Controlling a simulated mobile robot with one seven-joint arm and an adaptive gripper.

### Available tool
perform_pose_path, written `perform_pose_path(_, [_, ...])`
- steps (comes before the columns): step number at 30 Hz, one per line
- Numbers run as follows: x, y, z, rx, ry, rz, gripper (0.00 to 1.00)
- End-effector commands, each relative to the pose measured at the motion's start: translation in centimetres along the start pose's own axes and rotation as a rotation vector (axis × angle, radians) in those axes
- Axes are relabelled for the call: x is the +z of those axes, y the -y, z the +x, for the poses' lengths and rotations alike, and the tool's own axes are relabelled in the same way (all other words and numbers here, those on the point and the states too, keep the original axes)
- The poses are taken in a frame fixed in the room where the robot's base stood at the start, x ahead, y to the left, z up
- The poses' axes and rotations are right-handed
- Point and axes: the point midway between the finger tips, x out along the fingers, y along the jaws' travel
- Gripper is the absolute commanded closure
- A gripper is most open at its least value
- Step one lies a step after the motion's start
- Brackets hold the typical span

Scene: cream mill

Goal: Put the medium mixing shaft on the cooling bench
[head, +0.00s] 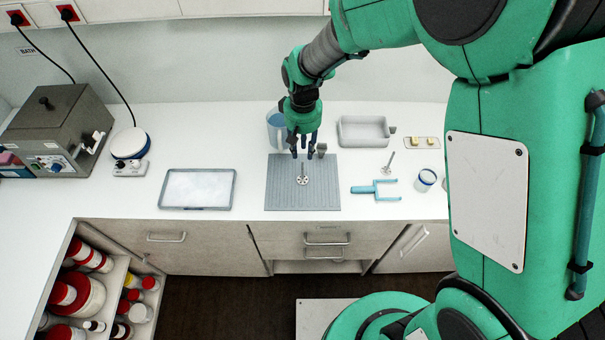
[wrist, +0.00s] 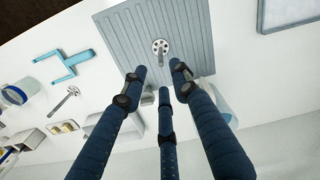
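I cannot tell from size alone which is the medium one, nor which surface is the cooling bench. My three-fingered gripper (head: 302,155) points down above the mat's back part. Its fingertips (wrist: 159,75) are apart with nothing between them.
A blue fork-shaped tool (head: 375,188) and a jar (head: 426,180) lie right of the mat. A grey bin (head: 363,131) and a beaker (head: 276,130) stand behind. A metal-rimmed tray (head: 197,205) lies left. The counter between tray and mat is clear.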

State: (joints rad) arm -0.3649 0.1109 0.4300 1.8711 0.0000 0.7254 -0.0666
Motion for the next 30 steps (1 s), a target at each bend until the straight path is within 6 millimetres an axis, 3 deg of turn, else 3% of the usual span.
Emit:
perform_pose_path(17, [-0.2,0.2,1.1,0.0,0.005,-0.004,0.71])
perform_pose_path(30, [-0.1,0.2,7.0,0.0,0.007,-0.004,0.71])
